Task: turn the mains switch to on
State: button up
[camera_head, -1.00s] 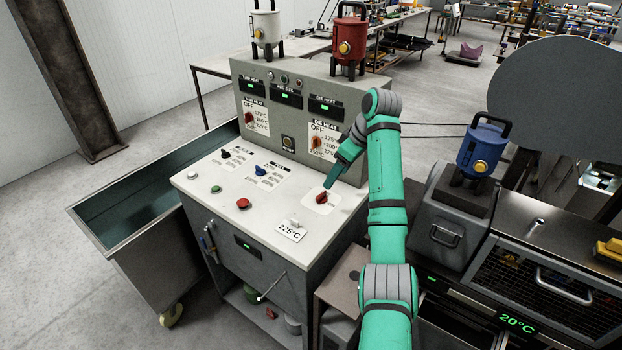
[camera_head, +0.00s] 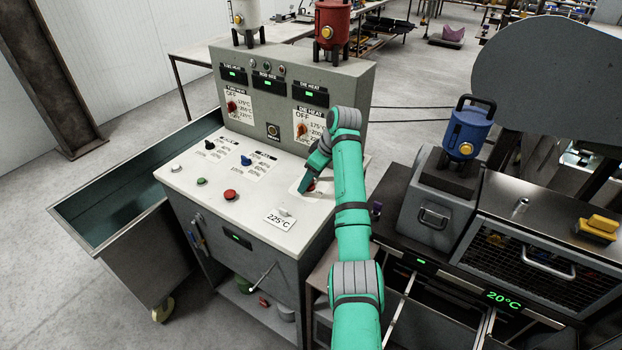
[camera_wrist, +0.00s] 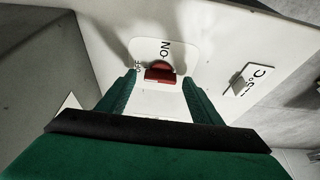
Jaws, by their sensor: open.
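The mains switch (camera_wrist: 160,75) is a red knob on a white plate with ON and OFF lettering. In the wrist view its bar lies across the picture, with ON above it and OFF at its upper left. My gripper (camera_wrist: 159,84) is open, with one green finger on each side of the knob; I cannot tell whether either touches it. In the head view the knob (camera_head: 310,186) is mostly hidden by my gripper, which comes down over the right end of the console top (camera_head: 190,178).
A 225°C card (camera_head: 280,219) stands near the console's front edge, to the right of the switch in the wrist view. The console's back panel (camera_head: 345,85) rises behind my gripper. A red button (camera_head: 231,195) and other controls are further left.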

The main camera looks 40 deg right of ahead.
jog(key=c, duration=1.1)
jog(key=shift+o, duration=0.2)
jog(key=shift+f+m, duration=0.1)
jog(key=shift+m, duration=0.2)
jog(key=m+h, duration=0.1)
jog(key=m, duration=0.2)
jog(key=shift+a+m+h, duration=0.25)
jog(key=shift+m+h, duration=0.05)
jog(key=shift+h, duration=0.1)
jog(key=m, duration=0.2)
jog(key=m+h, duration=0.1)
jog(key=m, duration=0.1)
jog(key=shift+a+h, duration=0.1)
jog(key=shift+h, duration=0.2)
jog(key=m, duration=0.2)
jog(key=m+h, duration=0.1)
jog(key=m, duration=0.2)
jog(key=shift+w+a+g+h, duration=0.15)
jog(key=shift+g+h, duration=0.15)
jog(key=shift+g, duration=0.1)
jog(key=shift+w+m+g+h, duration=0.1)
jog(key=shift+m+g+h, duration=0.25)
jog(key=shift+m, duration=0.8)
jog(key=shift+m+g+h, duration=0.15)
jog(key=shift+m+g, duration=0.3)
jog(key=shift+m, duration=0.7)
